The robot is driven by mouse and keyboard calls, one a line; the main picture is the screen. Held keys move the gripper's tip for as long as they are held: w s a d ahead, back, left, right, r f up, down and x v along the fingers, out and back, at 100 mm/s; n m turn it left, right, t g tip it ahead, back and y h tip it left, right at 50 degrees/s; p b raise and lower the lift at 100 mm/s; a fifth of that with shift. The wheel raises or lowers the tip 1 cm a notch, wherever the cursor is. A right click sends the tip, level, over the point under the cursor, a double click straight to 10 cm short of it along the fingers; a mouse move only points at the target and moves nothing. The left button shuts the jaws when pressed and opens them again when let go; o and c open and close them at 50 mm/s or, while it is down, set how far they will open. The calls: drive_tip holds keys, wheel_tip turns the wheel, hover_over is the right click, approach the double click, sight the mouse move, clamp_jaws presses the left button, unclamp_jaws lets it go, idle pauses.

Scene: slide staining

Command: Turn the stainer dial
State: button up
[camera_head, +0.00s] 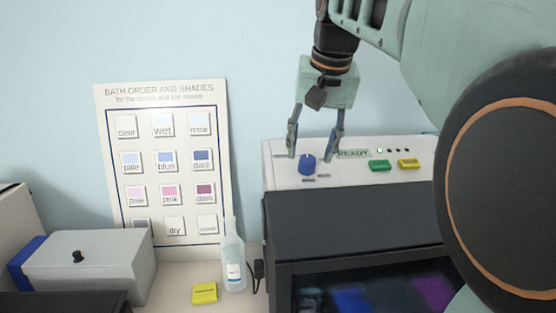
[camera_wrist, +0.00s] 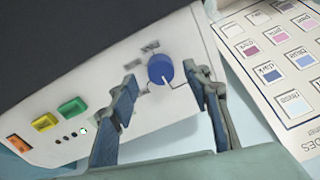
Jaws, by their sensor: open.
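The stainer dial is a round blue knob (camera_head: 308,164) on the white top panel (camera_head: 284,179) of the stainer, left of the READY display. In the wrist view the dial (camera_wrist: 160,69) shows beyond my fingertips, with a white pointer line on it. My gripper (camera_head: 311,157) is open above and around the dial's position, one finger to its left and one to its right in the head view. In the wrist view the fingertips (camera_wrist: 160,75) lie on either side of the dial. I cannot tell whether either finger touches it. Nothing is held.
A green button (camera_head: 379,166) and a yellow button (camera_head: 410,164) sit right of the dial. A bath chart (camera_head: 163,99) leans on the wall at left. A clear bottle (camera_head: 234,262), a yellow block (camera_head: 204,293) and a grey box (camera_head: 95,264) stand on the bench.

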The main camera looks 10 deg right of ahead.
sight(309, 159)
drive_tip(key=shift+x, duration=1.65)
drive_tip(key=c, duration=1.2)
drive_tip(key=shift+o, duration=0.2)
